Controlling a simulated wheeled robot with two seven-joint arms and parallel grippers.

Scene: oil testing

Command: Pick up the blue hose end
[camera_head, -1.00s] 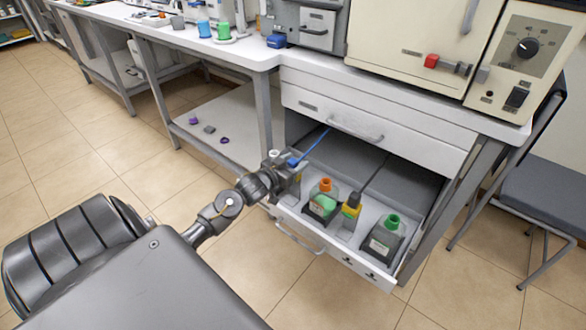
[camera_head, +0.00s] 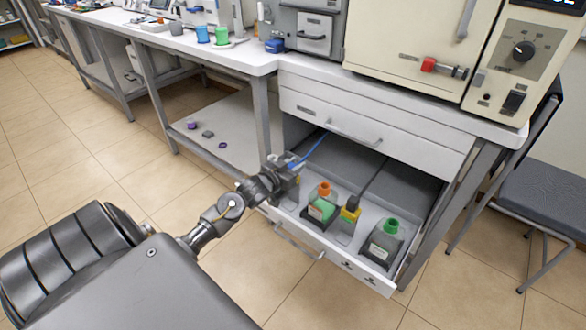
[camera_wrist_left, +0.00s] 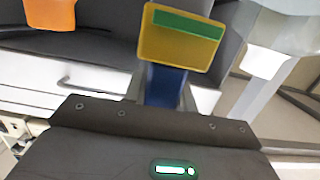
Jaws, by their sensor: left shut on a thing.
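The blue hose (camera_head: 314,146) runs from under the upper drawer down to my left gripper (camera_head: 291,168), at the left end of the open drawer. My left gripper is shut on the blue hose end. In the left wrist view, a blue part (camera_wrist_left: 164,84) shows between the fingers, just behind a yellow block with a green strip (camera_wrist_left: 180,40); I cannot tell what this block is. The arm and gripper hide much of the hose end and the drawer's left corner. My right gripper is not in view.
The open drawer (camera_head: 325,255) holds an orange-capped bottle (camera_head: 321,207), a yellow-topped bottle (camera_head: 347,221) with a dark hose, and a green-capped bottle (camera_head: 382,246). The closed upper drawer (camera_head: 370,128) overhangs it. A chair (camera_head: 540,205) stands right; the floor left is clear.

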